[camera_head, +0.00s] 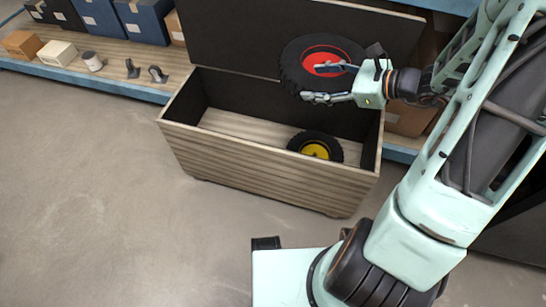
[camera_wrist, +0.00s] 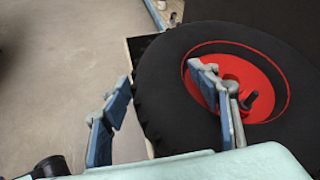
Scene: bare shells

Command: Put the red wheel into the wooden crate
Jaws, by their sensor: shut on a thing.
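The red wheel (camera_head: 297,68), a black tyre with a red hub, is held up over the right part of the wooden crate (camera_head: 260,180). My gripper (camera_head: 334,83) is shut on the tyre, with one finger over the red hub and the other outside the tread. In the wrist view the red wheel (camera_wrist: 170,85) fills the right side, between the fingers of my gripper (camera_wrist: 165,95). The crate is open, with its dark lid raised at the back. The wheel hides part of the lid and the crate's back edge.
A wheel with a yellow hub (camera_head: 316,150) lies inside the crate at the right. The crate's left floor (camera_head: 235,122) is bare. A low shelf (camera_head: 115,55) behind holds boxes, a small can (camera_head: 92,61) and two dark metal pieces. Open floor lies in front and left.

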